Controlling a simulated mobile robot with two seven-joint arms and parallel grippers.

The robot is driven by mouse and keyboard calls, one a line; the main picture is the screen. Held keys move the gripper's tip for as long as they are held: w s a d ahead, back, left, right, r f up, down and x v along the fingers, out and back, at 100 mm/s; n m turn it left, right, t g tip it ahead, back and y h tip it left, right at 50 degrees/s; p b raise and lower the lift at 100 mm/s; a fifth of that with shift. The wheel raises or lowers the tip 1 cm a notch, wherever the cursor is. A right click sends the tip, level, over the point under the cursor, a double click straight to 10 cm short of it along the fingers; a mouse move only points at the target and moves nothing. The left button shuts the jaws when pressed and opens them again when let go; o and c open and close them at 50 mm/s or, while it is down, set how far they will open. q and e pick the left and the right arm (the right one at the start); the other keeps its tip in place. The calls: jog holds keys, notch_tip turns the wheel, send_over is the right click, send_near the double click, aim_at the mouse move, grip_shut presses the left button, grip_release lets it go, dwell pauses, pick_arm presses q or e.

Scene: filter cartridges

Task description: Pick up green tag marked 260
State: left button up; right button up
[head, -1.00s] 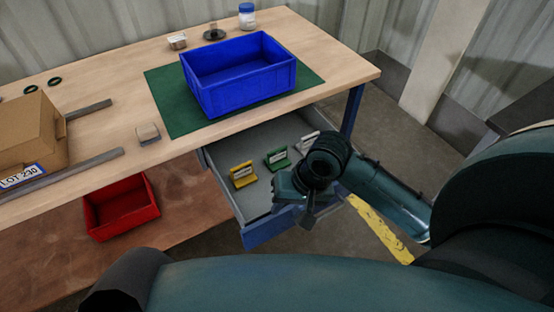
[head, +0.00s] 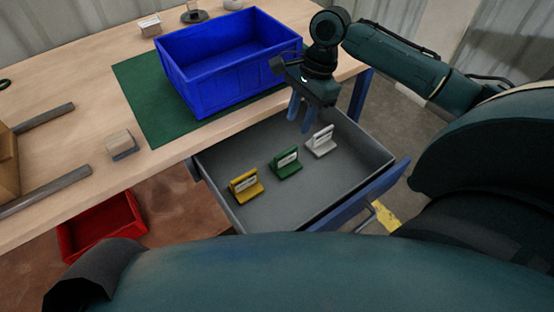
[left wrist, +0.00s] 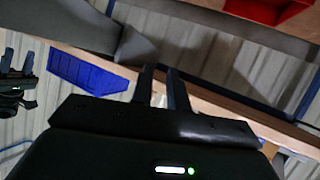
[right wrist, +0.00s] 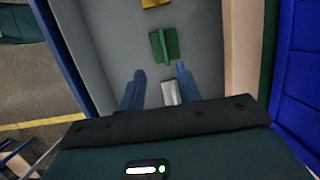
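The green tag (head: 286,165) stands in the open drawer (head: 236,214), between a yellow tag (head: 245,186) and a white tag (head: 320,141). Its marking is too small to read. My right gripper (head: 300,117) is open, fingers pointing down, above the drawer near the white tag. In the right wrist view, the green tag (right wrist: 164,45) is beyond the fingertips, and the white tag (right wrist: 170,92) shows between the open fingers (right wrist: 160,78). My left gripper (left wrist: 158,72) shows in the left wrist view with a gap between its fingers and holds nothing visible.
A blue bin (head: 228,62) stands on a green mat (head: 137,98) on the table beside the drawer. The drawer front (head: 362,196) with its handle is at the right. A red bin (head: 100,226) is lower left. Metal rails (head: 45,183) lie on the table.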

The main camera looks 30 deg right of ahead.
jog(key=shift+w+f, duration=0.15)
jog(key=shift+f, duration=0.45)
jog(key=b+x, duration=0.1)
jog(key=x, duration=0.5)
jog(key=shift+a+f+b, duration=0.1)
jog(key=shift+f+b, duration=0.2)
jog(key=shift+w+b+x, duration=0.2)
jog(key=shift+b+x, duration=0.65)
jog(key=shift+x, duration=2.1)
jog(key=shift+c, duration=0.3)
grip_shut()
